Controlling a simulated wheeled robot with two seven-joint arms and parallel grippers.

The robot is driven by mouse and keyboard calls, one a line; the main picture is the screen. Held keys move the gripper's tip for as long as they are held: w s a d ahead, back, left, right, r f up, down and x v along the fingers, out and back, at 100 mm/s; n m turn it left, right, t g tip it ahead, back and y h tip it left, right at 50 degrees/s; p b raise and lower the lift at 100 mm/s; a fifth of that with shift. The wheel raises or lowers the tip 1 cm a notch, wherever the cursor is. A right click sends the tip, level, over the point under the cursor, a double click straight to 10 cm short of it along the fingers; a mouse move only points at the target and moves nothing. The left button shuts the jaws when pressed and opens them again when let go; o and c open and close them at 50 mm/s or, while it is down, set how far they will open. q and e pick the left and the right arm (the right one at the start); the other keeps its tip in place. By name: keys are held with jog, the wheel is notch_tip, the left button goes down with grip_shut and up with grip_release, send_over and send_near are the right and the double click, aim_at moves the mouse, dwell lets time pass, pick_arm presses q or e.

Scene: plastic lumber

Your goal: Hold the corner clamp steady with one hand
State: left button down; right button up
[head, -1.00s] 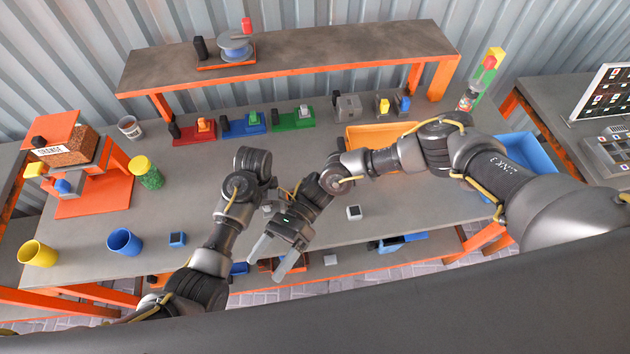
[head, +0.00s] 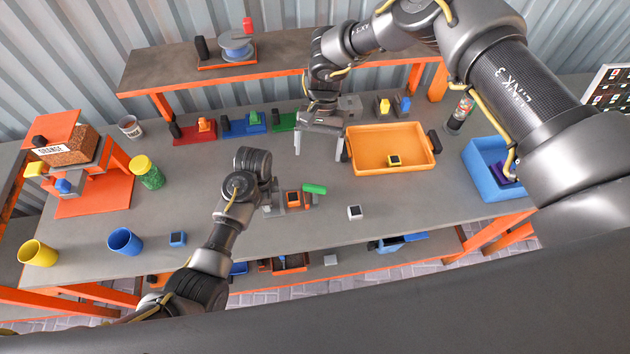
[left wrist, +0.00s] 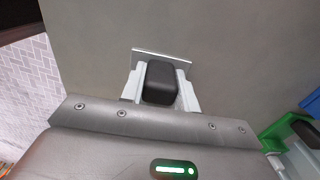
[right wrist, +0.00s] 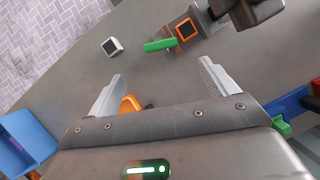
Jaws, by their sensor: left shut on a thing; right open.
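The corner clamp appears to be the grey fixture (head: 280,198) on the front middle of the table. An orange square piece (head: 293,198) with a dark centre and a green bar (head: 315,189) are at its right; they also show in the right wrist view (right wrist: 186,29). My left gripper (head: 268,203) is at the fixture's left side. In the left wrist view its fingers are shut on a black block (left wrist: 160,82), seemingly the clamp's grip, before a grey plate (left wrist: 163,55). My right gripper (head: 320,146) is open and empty, above the table behind the clamp.
A blue bin (head: 480,172) is farther right. Red, blue and green holders line the back. Blue (head: 124,242) and yellow cups stand left.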

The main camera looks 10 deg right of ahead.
aim_at(315, 186)
jog(key=x, duration=1.1)
jog(key=shift+s+f, duration=0.1)
jog(key=c, duration=1)
jog(key=shift+m, duration=0.3)
